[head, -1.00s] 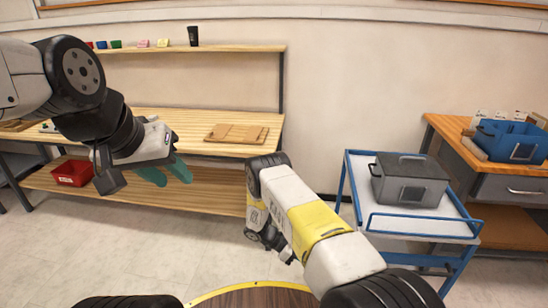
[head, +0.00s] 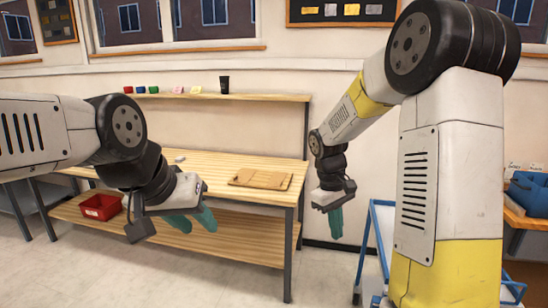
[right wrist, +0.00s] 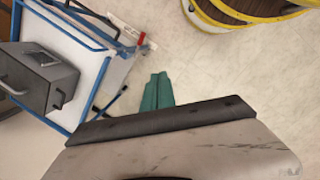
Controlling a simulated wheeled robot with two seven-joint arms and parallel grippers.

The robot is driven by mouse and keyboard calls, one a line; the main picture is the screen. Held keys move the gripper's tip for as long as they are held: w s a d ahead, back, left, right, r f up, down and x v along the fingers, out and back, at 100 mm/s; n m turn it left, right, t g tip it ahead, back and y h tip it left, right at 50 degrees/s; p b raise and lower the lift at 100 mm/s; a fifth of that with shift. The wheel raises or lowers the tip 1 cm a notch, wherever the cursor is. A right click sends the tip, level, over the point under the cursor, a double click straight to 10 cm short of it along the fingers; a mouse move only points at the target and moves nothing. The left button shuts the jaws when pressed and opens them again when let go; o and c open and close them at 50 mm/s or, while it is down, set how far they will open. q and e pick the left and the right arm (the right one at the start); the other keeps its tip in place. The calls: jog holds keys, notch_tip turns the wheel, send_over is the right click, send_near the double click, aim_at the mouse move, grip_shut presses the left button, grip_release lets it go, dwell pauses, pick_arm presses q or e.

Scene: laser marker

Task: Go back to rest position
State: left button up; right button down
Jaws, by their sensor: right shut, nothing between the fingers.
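My left gripper (head: 195,222) hangs in front of the wooden workbench at the left of the head view. Its two teal fingers are apart with nothing between them. My right gripper (head: 336,222) hangs pointing down to the right of the workbench in the head view, with its arm raised and bent above it. Its teal fingers also show in the right wrist view (right wrist: 157,91); they are together and empty, above the pale floor.
The workbench (head: 225,165) carries a wooden board (head: 260,179); a red bin (head: 100,206) sits on its lower shelf. A blue-framed cart (right wrist: 98,62) with a grey box (right wrist: 40,78) stands near my right arm. A blue bin (head: 528,192) is at far right.

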jog(key=s+a+r+m+t+y, duration=0.1)
jog(key=s+r+m+t+y, duration=0.1)
jog(key=s+r, duration=0.5)
jog(key=s+a+r+m+t+y, duration=0.1)
jog(key=s+r+t, duration=0.4)
jog(key=s, duration=0.5)
notch_tip(320, 180, up, 3)
jog(key=m+y, duration=0.1)
jog(key=m, duration=0.1)
jog(key=shift+s+a+f+m, duration=0.2)
jog(key=shift+s+a+m, duration=0.1)
jog(key=shift+m, duration=0.1)
jog(key=shift+d, duration=0.1)
